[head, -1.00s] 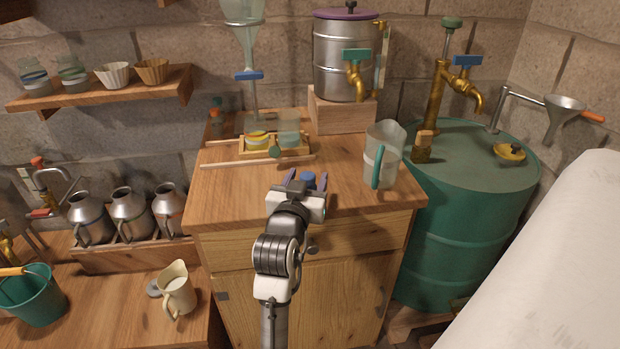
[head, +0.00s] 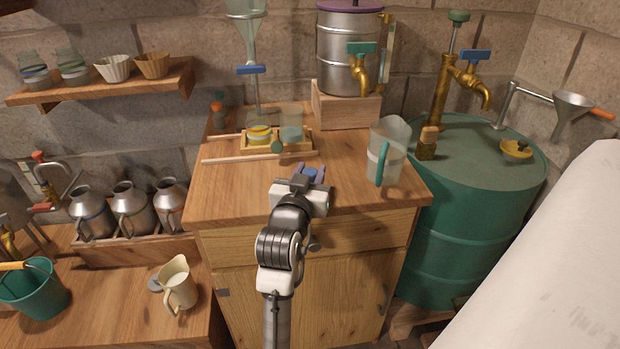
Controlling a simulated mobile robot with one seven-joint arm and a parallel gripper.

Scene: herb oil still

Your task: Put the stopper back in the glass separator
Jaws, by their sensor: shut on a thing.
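The glass separator (head: 247,28) is a clear funnel-shaped vessel at the back of the wooden cabinet, with a blue tap (head: 251,70) and a thin stem below. Its top is cut off by the picture's upper edge, so its mouth is hidden. My gripper (head: 311,173) is over the front middle of the cabinet top, in front of and to the right of the separator. Its purple fingers are shut on a small blue piece, which looks like the stopper (head: 309,174). My gripper's body hides most of it. I cannot tell whether it still touches the wood.
A glass jug (head: 388,150) with a teal handle stands right of my gripper. The metal pot (head: 344,60) stands on a wooden block at the back. A green drum (head: 470,200) is at the right.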

